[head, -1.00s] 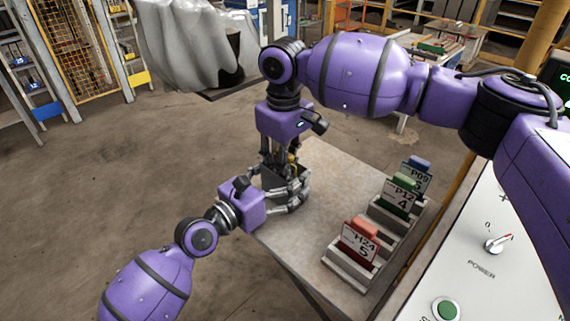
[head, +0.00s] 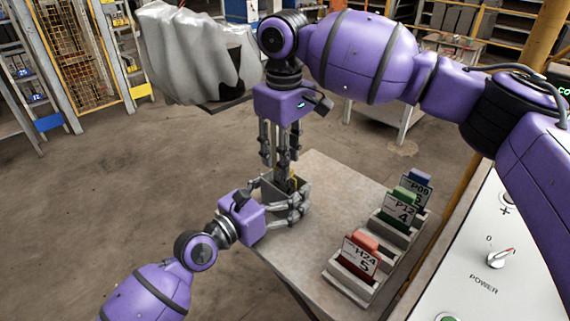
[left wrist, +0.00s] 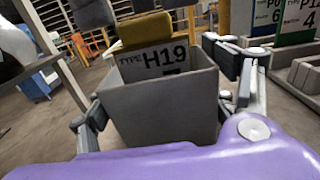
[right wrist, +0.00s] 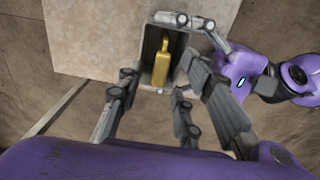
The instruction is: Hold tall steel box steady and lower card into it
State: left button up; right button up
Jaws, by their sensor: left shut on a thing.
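My right gripper (head: 281,160) points down above the box. Its fingers (right wrist: 158,105) are spread and apart from the yellow top.
On the table (head: 325,190), grey holders to the right carry a red-topped H24 card (head: 361,255), a green P12 card (head: 402,208) and a blue P09 card (head: 418,186). A white control panel (head: 470,265) stands at the right. The table between box and holders is clear.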

jog(key=shift+r, duration=2.6)
pick_arm(q)
jog(key=o, duration=1.6)
jog(key=shift+c, duration=0.2)
